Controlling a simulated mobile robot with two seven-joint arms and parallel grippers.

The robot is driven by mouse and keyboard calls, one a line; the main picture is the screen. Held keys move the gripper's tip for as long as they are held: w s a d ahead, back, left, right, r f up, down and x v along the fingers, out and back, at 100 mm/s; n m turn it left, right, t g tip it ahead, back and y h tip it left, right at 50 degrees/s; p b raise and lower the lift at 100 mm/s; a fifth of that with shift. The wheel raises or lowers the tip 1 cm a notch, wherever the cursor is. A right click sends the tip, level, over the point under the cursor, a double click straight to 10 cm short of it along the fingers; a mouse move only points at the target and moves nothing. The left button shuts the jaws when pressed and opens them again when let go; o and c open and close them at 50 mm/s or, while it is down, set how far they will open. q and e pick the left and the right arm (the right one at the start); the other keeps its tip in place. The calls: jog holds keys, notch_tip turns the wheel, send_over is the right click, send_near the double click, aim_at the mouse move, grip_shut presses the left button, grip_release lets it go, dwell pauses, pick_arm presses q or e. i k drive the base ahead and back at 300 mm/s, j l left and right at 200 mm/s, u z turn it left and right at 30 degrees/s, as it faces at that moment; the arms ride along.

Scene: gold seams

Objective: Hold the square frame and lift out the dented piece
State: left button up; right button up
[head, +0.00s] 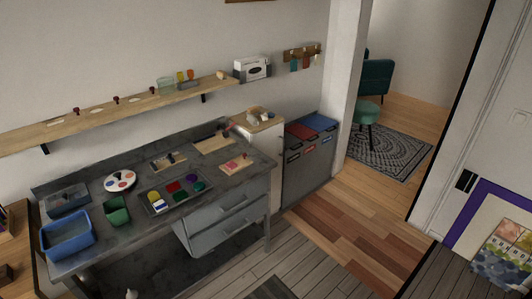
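Neither of my grippers shows in the head view. I cannot tell which thing is the square frame, and I cannot make out a dented piece. On the grey workbench (110,237) lie small flat pieces: a tan one with a dark knob (168,161), a tan board (213,143) and a pink-topped one (236,164). A tray of coloured round pots (176,191) lies nearer the front.
A blue bin (67,236), a green bin (116,211) and a paint palette (120,181) stand on the bench. A wooden shelf (100,120) runs above it. A grey cabinet (306,172) stands to the right.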

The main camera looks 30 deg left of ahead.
aim_at(231, 165)
jog(key=i+u, duration=0.2)
jog(key=i, duration=0.25)
jog(key=i+l+u, duration=0.2)
jog(key=i, duration=0.3)
jog(key=i+l+u, duration=0.2)
jog(key=i, duration=0.25)
jog(key=i+l+u, duration=0.15)
jog(key=u, duration=0.25)
jog(key=i+l+u, duration=0.2)
jog(key=u, duration=0.25)
jog(key=i+l+u, duration=0.2)
jog(key=u, duration=0.2)
jog(key=i+l+u, duration=0.1)
jog(key=l+u, duration=0.25)
jog(key=i+l+u, duration=0.1)
jog(key=l+u, duration=0.2)
jog(key=l, duration=0.15)
jog(key=l+u, duration=0.35)
jog(key=l, duration=0.1)
